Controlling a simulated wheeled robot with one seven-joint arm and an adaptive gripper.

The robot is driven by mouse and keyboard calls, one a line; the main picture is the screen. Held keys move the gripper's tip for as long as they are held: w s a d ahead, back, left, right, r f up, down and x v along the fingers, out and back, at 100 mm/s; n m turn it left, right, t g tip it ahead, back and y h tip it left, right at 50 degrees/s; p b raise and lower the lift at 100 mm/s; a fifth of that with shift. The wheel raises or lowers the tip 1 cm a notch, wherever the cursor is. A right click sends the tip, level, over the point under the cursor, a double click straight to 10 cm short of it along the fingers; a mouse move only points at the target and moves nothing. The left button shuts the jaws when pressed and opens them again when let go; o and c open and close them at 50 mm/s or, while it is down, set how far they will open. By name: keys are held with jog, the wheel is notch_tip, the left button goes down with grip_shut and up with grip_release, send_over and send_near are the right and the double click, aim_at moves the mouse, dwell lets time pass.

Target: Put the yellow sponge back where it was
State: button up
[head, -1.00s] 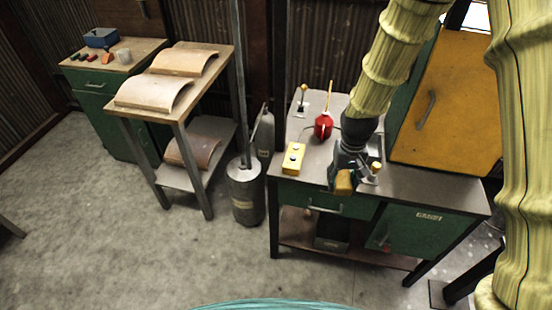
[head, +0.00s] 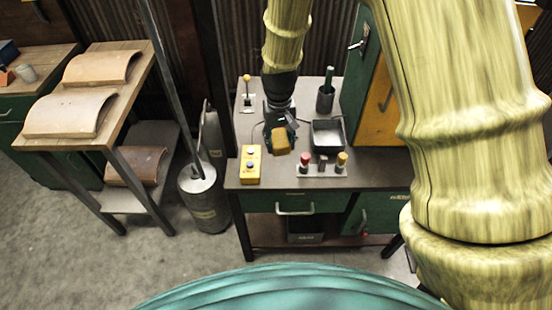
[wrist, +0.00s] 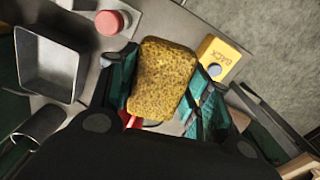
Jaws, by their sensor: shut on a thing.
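The yellow sponge (head: 281,140) is held between the teal fingers of my gripper (head: 281,133), above the workbench. In the wrist view the sponge (wrist: 163,75) fills the space between the two fingers, its speckled broad face showing. My gripper is shut on it. A grey metal tray (head: 316,126) stands on the bench just to the right of my gripper, and it also shows at the left of the wrist view (wrist: 47,62). A bit of something red (wrist: 131,121) shows under the sponge, mostly hidden. I cannot tell the sponge's exact height.
A yellow button box (head: 250,165) stands left of the gripper. A strip with a red button (head: 305,160) and a yellow knob (head: 341,160) lies at the front. A yellow-doored cabinet (head: 385,95) closes the right.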

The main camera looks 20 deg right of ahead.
aim_at(279, 132)
jog(key=shift+w+d+f+m+b, duration=0.35)
jog(key=shift+w+m+b, duration=0.2)
jog(key=shift+b, duration=0.7)
jog(key=shift+w+m+b, duration=0.55)
jog(key=shift+w+b, duration=0.25)
jog(key=shift+b, duration=0.05)
jog(key=shift+s+f, duration=0.1)
jog(key=shift+f, duration=0.35)
notch_tip(279, 132, down, 4)
jog(key=shift+f+p, duration=0.1)
jog(key=shift+p, duration=0.4)
jog(key=shift+f, duration=0.6)
jog(key=shift+f+p, duration=0.35)
jog(key=shift+f, duration=1.3)
jog(key=shift+f, duration=0.1)
jog(key=o, duration=1.2)
jog(key=shift+c, duration=0.2)
